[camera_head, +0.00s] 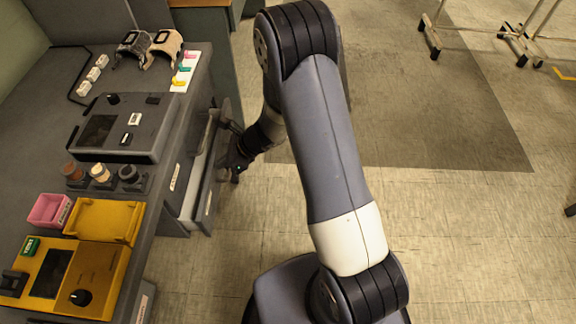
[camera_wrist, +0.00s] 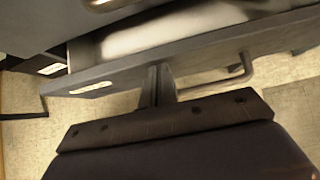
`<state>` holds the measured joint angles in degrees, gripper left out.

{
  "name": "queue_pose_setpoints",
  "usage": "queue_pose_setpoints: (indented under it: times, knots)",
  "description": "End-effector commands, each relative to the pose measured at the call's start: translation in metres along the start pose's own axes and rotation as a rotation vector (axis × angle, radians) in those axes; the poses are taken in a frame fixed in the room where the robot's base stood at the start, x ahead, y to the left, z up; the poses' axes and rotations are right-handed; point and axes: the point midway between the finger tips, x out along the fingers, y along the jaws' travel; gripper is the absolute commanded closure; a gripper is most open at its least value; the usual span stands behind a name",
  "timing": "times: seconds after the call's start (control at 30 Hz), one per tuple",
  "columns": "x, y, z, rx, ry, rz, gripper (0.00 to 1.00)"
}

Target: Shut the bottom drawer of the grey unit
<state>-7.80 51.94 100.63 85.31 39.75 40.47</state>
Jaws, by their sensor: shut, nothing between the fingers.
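The grey unit's bottom drawer (camera_head: 209,185) stands pulled out, its labelled front beyond the drawer front above it. Its interior shows as a narrow gap. In the wrist view the drawer front (camera_wrist: 120,80) crosses the picture at a slant, with a bar handle (camera_wrist: 240,72) right of the fingers. My gripper (camera_head: 236,168) is at the outer side of this front. In the wrist view my gripper (camera_wrist: 158,80) is shut and empty, its fingertips at the front between label and handle. I cannot tell whether they touch it.
The unit's top holds a grey device (camera_head: 125,125), several small jars (camera_head: 100,174), a pink box (camera_head: 50,210) and a yellow device (camera_head: 70,275). Open tiled floor (camera_head: 460,210) lies to the right. Wheeled frames (camera_head: 515,45) stand at the far right.

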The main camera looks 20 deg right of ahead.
Motion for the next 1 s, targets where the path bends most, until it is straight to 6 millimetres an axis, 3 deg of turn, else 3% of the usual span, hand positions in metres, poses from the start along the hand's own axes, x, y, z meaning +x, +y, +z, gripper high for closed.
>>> queue_pose_setpoints:
  times: [0.2,0.4,1.0]
  knots:
    - [0.027,0.000,0.026,-0.004,0.000,0.001,1.00]
    - [0.038,0.000,0.038,-0.001,0.000,0.000,1.00]
    - [0.042,-0.001,0.044,-0.003,-0.007,0.001,1.00]
